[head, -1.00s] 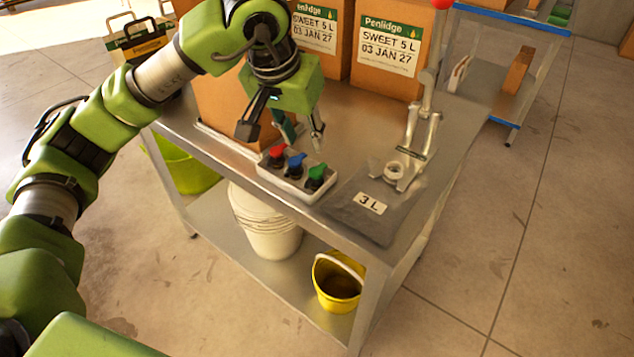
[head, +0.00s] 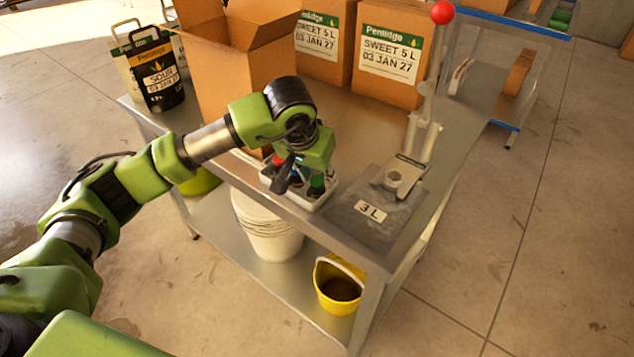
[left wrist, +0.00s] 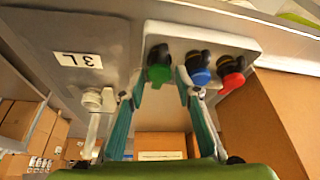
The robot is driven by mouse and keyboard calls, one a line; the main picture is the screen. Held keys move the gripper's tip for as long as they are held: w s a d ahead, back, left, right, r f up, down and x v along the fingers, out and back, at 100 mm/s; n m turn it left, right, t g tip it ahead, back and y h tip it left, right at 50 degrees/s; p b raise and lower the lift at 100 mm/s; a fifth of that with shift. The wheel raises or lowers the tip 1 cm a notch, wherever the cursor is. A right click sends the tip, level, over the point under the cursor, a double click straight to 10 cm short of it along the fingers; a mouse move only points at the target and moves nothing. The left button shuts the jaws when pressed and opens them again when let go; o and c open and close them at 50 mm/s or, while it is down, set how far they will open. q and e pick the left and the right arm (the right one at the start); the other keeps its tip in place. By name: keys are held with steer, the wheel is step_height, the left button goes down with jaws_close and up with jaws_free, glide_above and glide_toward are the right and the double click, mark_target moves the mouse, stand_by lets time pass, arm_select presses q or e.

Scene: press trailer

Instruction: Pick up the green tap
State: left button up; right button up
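The green tap (head: 317,184) stands at the near right end of a white tray (head: 303,203) on the steel table. A blue tap (left wrist: 198,70) and a red tap (left wrist: 230,68) share the tray; my gripper partly covers them in the head view. My left gripper (head: 300,178) is low over the tray. In the left wrist view, the green tap (left wrist: 158,72) shows between the tips of my open left gripper (left wrist: 161,78), with the blue tap just beyond the right finger. I cannot tell whether either finger touches the tap. My right gripper is not in view.
A grey pouch labelled 3 L (head: 372,222) lies right of the tray, by a lever press with a red knob (head: 442,13). An open cardboard box (head: 235,85) stands behind my arm. A yellow bucket (head: 340,286) and white buckets (head: 265,230) are on the lower shelf.

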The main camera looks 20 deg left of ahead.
arm_select(q)
steer(key=shift+w+f, duration=0.1)
steer(key=shift+f, duration=0.15)
steer(key=c, duration=0.6)
steer(key=shift+r, duration=0.1)
